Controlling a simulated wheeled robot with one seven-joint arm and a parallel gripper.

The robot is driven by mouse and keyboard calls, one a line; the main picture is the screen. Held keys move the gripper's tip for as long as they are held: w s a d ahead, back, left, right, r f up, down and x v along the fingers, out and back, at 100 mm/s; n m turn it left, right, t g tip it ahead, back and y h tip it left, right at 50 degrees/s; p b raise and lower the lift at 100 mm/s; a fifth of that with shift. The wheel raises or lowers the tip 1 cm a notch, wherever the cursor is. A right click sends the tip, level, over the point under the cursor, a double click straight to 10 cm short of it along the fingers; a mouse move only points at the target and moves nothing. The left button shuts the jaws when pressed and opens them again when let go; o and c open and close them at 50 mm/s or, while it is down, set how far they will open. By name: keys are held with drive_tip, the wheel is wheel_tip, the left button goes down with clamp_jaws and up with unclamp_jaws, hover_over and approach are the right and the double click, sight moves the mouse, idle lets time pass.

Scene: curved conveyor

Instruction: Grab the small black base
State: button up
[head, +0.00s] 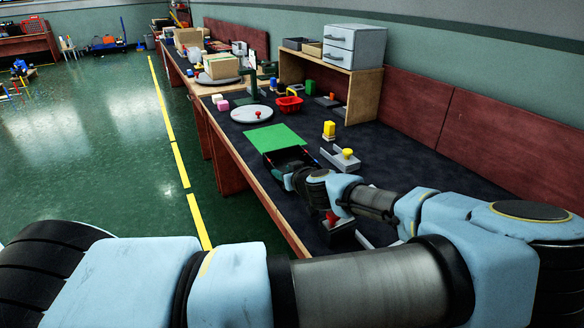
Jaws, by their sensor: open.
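My gripper (291,161) is at the far end of my arm, over the dark bench top just in front of the green mat (275,137). It is open; its fingers look small and dark with reddish spots, and I cannot clearly see what lies between them. A small black base (341,236) with a red knob sits on the bench below my forearm, partly hidden by it. Another dark flat base (328,102) with a red piece lies farther back by the wooden shelf. I cannot tell which of these is the one named.
A grey base with a yellow knob (347,160) and a yellow block (329,130) stand right of my gripper. Behind the mat are a round grey plate (251,114) and a red basket (289,105). A wooden shelf (359,90) carries grey drawers. The bench's right rear is clear.

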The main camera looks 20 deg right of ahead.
drive_tip(key=p+x, duration=0.2)
drive_tip(key=x, duration=0.5)
drive_tip(key=shift+w+f, duration=0.2)
drive_tip(key=shift+w, duration=0.05)
drive_tip(key=shift+a, duration=0.1)
clamp_jaws()
idle(1.1)
